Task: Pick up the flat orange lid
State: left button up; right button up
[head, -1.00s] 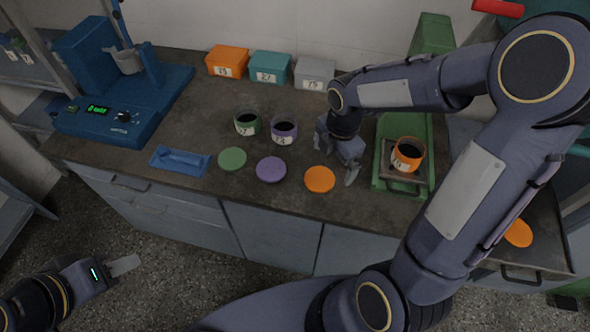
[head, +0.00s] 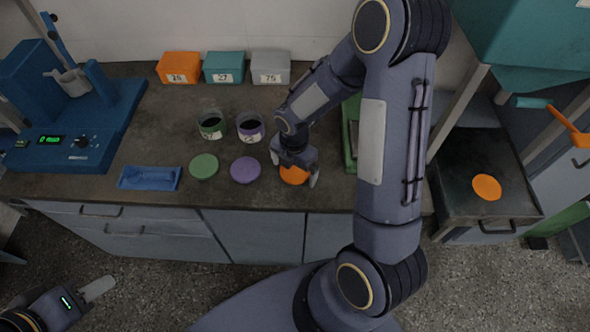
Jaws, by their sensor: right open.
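A flat orange lid (head: 293,176) lies on the dark bench top, to the right of the purple lid (head: 245,170) and the green lid (head: 204,166). My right gripper (head: 294,171) is open over this orange lid, with one finger to each side; it partly covers the lid. I cannot tell whether the fingers touch it. A second flat orange disc (head: 487,187) lies on the separate dark surface at the right. My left gripper (head: 98,289) is low at the left, over the floor and away from the bench; its finger opening cannot be made out.
A green jar (head: 211,125) and a purple jar (head: 251,127) stand behind the lids. A blue tray (head: 150,178) lies left of them. The blue shaker (head: 75,120) fills the left end. Orange, teal and grey boxes line the wall. My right arm hides much of the green machine (head: 350,135).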

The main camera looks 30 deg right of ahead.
jog(key=c, duration=1)
jog(key=shift+r, duration=0.1)
jog(key=shift+c, duration=0.2)
